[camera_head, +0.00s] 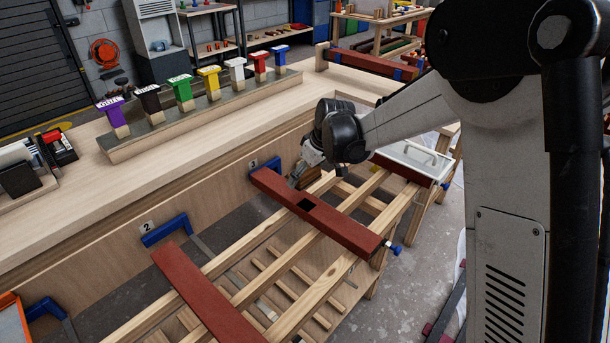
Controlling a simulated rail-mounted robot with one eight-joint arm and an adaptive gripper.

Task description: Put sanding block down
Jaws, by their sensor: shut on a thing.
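My gripper (302,176) points down beside the far part of a red-painted batten (345,228), near the clamp marked 3. It is shut on the sanding block, which is small and mostly hidden by the gripper and wrist. I cannot tell whether the block touches anything below. A dark square patch (306,204) shows on the batten's top face, just in front of the gripper. The batten lies across light wooden rails (310,248).
A second red batten (205,295) lies nearer on the rails. Blue clamps (166,231) line the bench side. A white lidded tray (412,160) sits at the rails' far right. Bare bench top (75,213) lies at left.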

